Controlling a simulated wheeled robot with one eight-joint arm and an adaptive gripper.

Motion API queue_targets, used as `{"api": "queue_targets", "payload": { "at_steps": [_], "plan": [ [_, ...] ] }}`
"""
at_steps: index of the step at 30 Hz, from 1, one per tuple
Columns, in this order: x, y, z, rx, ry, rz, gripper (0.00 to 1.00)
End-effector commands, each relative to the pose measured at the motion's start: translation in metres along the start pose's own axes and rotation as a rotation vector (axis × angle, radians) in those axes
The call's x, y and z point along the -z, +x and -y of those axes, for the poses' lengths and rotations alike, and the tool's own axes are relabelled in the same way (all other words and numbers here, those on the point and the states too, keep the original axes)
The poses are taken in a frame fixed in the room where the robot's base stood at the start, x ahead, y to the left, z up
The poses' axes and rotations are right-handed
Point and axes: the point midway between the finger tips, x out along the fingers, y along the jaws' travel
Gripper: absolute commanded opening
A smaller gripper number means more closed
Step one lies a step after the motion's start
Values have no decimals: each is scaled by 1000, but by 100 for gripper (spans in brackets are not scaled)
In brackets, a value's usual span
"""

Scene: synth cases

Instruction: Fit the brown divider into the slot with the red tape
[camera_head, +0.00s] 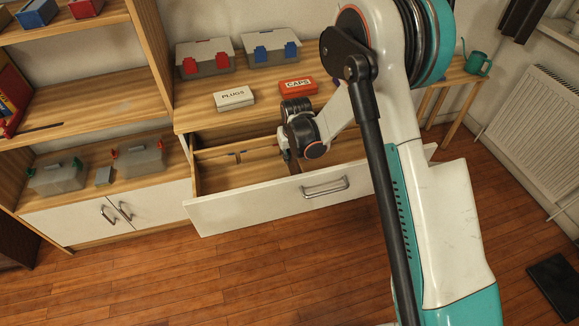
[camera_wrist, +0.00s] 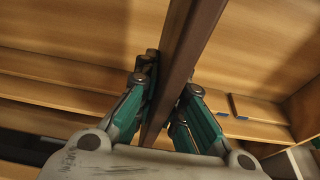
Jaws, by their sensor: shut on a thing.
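My gripper (camera_head: 295,152) is over the open drawer (camera_head: 250,206), low and near its middle. In the wrist view my gripper (camera_wrist: 169,80) is shut on the brown divider (camera_wrist: 192,25), with a finger on each side. The divider is a long dark brown strip, running from the top edge down between the fingers. In the head view only a small dark part of it (camera_head: 293,166) shows below the gripper. I cannot make out red tape; my arm hides part of the drawer.
A white PLUGS box (camera_head: 234,98) and a red CAPS box (camera_head: 298,86) sit on the worktop behind the drawer. Two lidded cases (camera_head: 205,64) (camera_head: 271,52) stand behind them. Shelves with more cases (camera_head: 58,178) are at the left. The floor before the drawer is clear.

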Motion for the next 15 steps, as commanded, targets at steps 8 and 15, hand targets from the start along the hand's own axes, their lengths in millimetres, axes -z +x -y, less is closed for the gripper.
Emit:
{"api": "queue_targets", "payload": {
  "at_steps": [8, 15],
  "plan": [
    [-6, 22, 0, 0, 0, 0, 0],
    [-13, 47, 0, 0, 0, 0, 0]
  ]
}}
